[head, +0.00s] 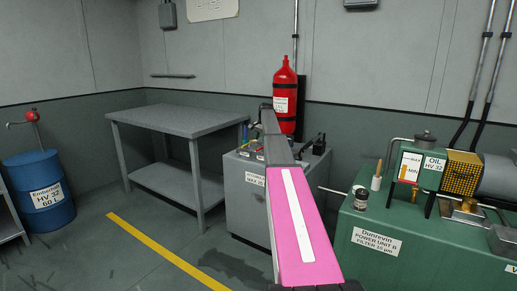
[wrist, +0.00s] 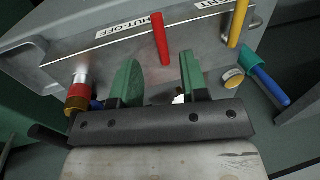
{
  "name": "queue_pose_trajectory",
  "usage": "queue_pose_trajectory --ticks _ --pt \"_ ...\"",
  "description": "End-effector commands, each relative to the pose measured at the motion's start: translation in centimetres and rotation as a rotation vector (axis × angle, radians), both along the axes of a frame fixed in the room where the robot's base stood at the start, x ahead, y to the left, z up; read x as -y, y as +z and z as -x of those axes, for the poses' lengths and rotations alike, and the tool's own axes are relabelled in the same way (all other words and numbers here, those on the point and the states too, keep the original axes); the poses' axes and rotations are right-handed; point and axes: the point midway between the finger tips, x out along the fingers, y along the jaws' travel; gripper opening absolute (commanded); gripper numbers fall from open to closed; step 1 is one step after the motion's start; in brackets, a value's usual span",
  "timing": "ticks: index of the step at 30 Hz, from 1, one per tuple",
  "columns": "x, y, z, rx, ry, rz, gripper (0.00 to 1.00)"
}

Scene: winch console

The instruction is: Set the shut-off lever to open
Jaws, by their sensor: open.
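The winch console (head: 245,200) is the grey cabinet in the middle of the head view, partly hidden by my pink and grey arm. In the wrist view, a red lever (wrist: 160,38) stands beside a SHUT-OFF label (wrist: 130,25) on the console's grey panel. My gripper (wrist: 160,76) has two green fingers spread apart with nothing held between them. The red lever shows just beyond the gap between the fingers, and I see no contact. Whether the lever stands at open or closed cannot be read. My gripper is not clear in the head view.
A yellow lever (wrist: 239,22) and a blue-handled part (wrist: 268,85) are right of the red lever. A red-and-white knob (wrist: 79,82) is at left. A red cylinder (head: 285,95) stands behind the console, a grey table (head: 185,122) left, a green power unit (head: 400,235) right.

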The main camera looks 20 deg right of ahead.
Motion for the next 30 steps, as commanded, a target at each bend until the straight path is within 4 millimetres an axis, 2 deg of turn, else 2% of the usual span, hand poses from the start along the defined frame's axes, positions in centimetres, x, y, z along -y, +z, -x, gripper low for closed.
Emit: queue_pose_trajectory --ticks 6,9,13,20,21,23,24,30 --pt "-0.5 -4.0 -0.6 -0.001 0.000 0.000 0.41" --pt "-0.6 -5.1 -0.8 0.000 0.000 0.000 0.41" --pt "-0.7 -6.0 -0.9 0.000 0.000 0.000 0.41" --pt "-0.7 -6.1 -0.9 0.001 0.001 0.001 0.41" --pt "-0.7 -6.1 -1.0 0.001 0.001 0.001 0.34" --pt "-0.7 -6.1 -1.0 0.001 0.001 0.001 0.15" --pt "-0.7 -6.1 -1.0 0.001 0.001 0.001 0.02" --pt "-0.7 -6.0 -0.9 0.000 0.000 0.000 0.00"
